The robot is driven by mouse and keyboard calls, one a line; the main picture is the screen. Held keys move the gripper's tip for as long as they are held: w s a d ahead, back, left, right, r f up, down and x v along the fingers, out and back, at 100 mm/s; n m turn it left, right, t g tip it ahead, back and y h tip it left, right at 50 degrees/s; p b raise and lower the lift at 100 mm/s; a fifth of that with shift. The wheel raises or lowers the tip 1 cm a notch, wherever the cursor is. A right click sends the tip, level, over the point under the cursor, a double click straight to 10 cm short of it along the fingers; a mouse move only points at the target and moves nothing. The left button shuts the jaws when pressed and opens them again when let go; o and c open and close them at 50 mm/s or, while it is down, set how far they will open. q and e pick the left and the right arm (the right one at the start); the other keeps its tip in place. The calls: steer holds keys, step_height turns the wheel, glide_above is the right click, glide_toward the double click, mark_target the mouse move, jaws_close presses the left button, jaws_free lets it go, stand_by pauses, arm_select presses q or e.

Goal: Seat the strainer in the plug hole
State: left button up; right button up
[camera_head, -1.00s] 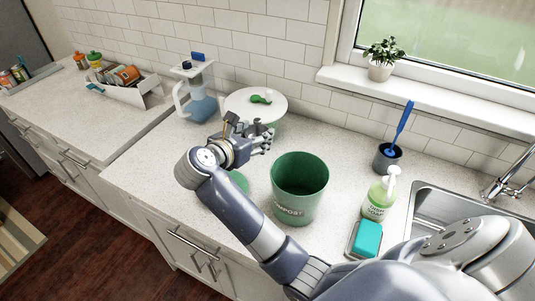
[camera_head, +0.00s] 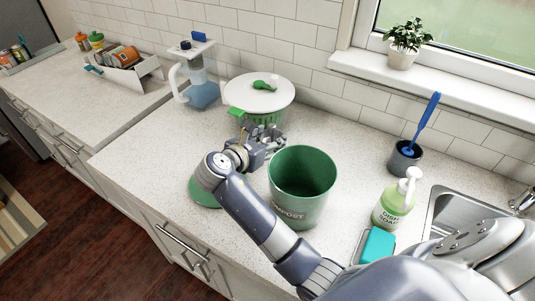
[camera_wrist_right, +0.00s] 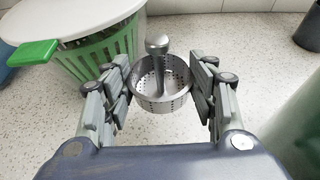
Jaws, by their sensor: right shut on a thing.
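The strainer (camera_wrist_right: 160,104) is a small perforated metal basket with an upright knobbed stem, seen in the right wrist view. My right gripper (camera_head: 270,142) has its fingers on both sides of the basket and is shut on it. In the head view the gripper is between the white-lidded green spinner and the compost bin, and I cannot make out the strainer there. Whether the basket touches the counter is unclear. The steel sink (camera_head: 452,212) is at the right edge of the head view. Its plug hole is hidden behind my arm. My left gripper is not in view.
The green compost bin (camera_head: 302,185) stands just right of my gripper. The soap bottle (camera_head: 393,205), teal sponge (camera_head: 378,246) and brush holder (camera_head: 404,158) stand before the sink. The spinner (camera_head: 259,95) is behind the gripper.

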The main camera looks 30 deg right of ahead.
steer(key=shift+a+f, duration=0.1)
steer(key=shift+f, duration=2.65)
steer(key=shift+f, duration=0.15)
steer(key=o, duration=1)
steer(key=shift+o, duration=0.2)
